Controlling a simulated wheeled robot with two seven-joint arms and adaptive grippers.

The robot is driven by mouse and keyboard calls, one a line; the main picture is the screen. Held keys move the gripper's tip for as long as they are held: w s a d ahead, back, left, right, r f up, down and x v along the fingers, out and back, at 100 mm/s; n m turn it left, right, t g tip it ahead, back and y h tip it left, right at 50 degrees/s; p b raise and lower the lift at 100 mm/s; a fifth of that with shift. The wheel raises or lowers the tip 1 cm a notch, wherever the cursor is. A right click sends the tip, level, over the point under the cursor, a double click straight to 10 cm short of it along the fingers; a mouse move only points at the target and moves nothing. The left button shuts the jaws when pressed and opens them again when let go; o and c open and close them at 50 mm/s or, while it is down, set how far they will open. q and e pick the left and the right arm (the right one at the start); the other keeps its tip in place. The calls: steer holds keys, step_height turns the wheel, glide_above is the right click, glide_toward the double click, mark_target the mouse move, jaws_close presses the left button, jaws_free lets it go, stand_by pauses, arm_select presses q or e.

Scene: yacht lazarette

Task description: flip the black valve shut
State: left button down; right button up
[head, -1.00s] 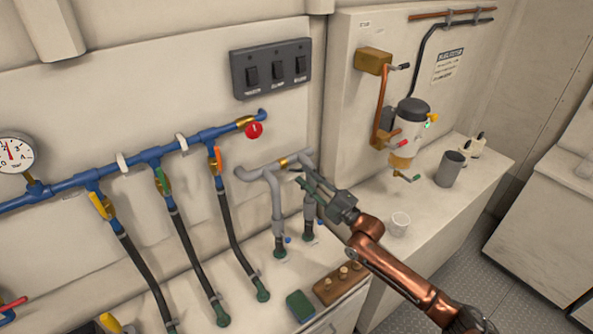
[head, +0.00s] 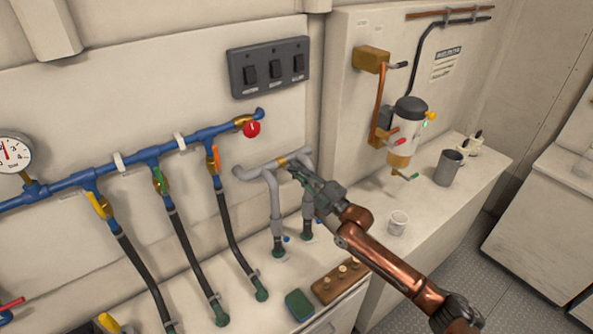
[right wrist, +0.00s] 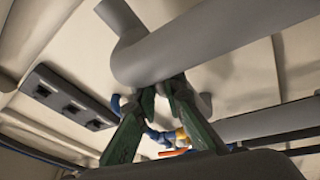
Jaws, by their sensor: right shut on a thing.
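The grey U-shaped pipe (head: 268,169) stands on the white bench against the wall, with a small brass valve body (head: 282,162) in its top run. The black lever of this valve is hidden at my right gripper's fingertips. My right gripper (head: 295,172) reaches in from the lower right, just below and right of the brass body, with its green fingers shut on the lever. In the right wrist view the green fingers (right wrist: 165,92) come close together beneath a thick grey pipe (right wrist: 200,42), and the lever cannot be made out. My left gripper is not in view.
A blue manifold (head: 130,165) with yellow, green and orange levers and a red knob (head: 251,129) runs along the left wall. A white cup (head: 398,223), a grey mug (head: 448,168) and a filter unit (head: 404,130) are to the right. A green sponge (head: 299,305) lies in front.

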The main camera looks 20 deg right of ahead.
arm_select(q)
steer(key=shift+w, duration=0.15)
arm_select(e)
jaws_close()
